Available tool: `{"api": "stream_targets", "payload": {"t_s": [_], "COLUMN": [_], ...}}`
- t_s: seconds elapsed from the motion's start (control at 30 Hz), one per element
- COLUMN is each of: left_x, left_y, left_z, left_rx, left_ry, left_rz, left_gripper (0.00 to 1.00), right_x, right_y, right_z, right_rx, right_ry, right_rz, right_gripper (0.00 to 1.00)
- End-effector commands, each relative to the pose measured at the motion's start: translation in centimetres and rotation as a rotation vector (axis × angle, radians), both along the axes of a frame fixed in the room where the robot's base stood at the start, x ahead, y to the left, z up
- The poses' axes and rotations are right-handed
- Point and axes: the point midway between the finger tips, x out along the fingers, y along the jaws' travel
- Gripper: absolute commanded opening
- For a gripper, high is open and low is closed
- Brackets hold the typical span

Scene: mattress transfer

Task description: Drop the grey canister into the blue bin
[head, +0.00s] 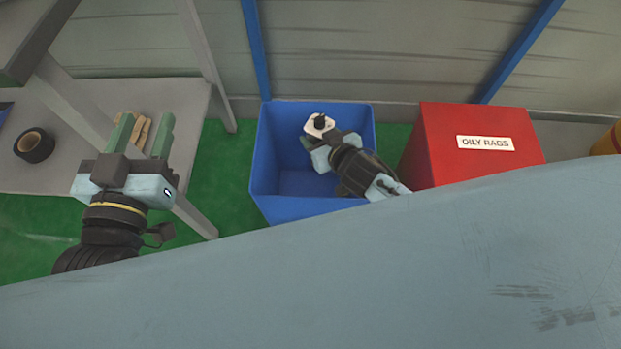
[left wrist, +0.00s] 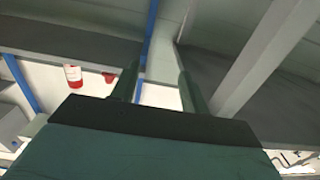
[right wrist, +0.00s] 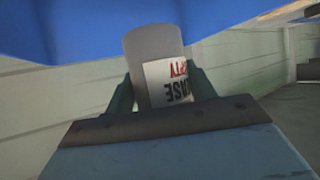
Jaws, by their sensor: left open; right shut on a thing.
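The blue bin (head: 277,190) stands on the green floor in the middle of the head view. My right gripper (head: 315,135) is over the bin, inside its outline from above. It is shut on the grey canister (right wrist: 150,45), which has a white label with black and red lettering in the right wrist view. In the head view the canister (head: 319,124) shows a pale body and a dark top. The blue bin (right wrist: 60,25) also fills the top of the right wrist view. My left gripper (head: 142,135) is open and empty, left of the bin.
A red box labelled OILY RAGS (head: 435,135) stands right of the bin. A grey table (head: 75,180) at left carries a black tape roll (head: 34,145) and tan gloves or similar (head: 143,125). A large grey-blue surface (head: 330,280) fills the foreground.

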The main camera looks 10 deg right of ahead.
Motion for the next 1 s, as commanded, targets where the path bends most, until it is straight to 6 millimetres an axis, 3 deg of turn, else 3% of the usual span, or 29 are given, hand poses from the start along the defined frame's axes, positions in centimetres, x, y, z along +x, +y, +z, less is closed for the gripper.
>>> {"api": "stream_targets", "payload": {"t_s": [0.17, 0.2, 0.4, 0.77, 1.0], "left_x": [0.0, 0.0, 0.0, 0.0, -0.7], "left_y": [0.0, 0.0, 0.0, 0.0, 0.9], "left_z": [0.0, 0.0, 0.0, -0.3, -3.6], "left_rx": [0.000, 0.000, 0.000, 0.007, 0.065], "left_ry": [0.000, 0.000, 0.001, 0.022, 0.224], "left_rz": [0.000, 0.000, 0.000, 0.001, 0.017], "left_gripper": [0.45, 0.45, 0.45, 0.45, 0.45], "right_x": [0.0, 0.0, 0.0, -0.3, -1.7], "right_y": [0.0, 0.0, 0.0, -0.1, -0.4], "right_z": [0.1, 0.1, 0.0, 0.1, 1.1], "right_rx": [0.000, 0.000, 0.000, 0.000, 0.000], "right_ry": [-0.001, -0.001, -0.001, 0.001, 0.002], "right_rz": [0.000, 0.000, 0.000, 0.000, 0.000], "right_gripper": [0.29, 0.58, 0.80, 0.80, 0.80]}}
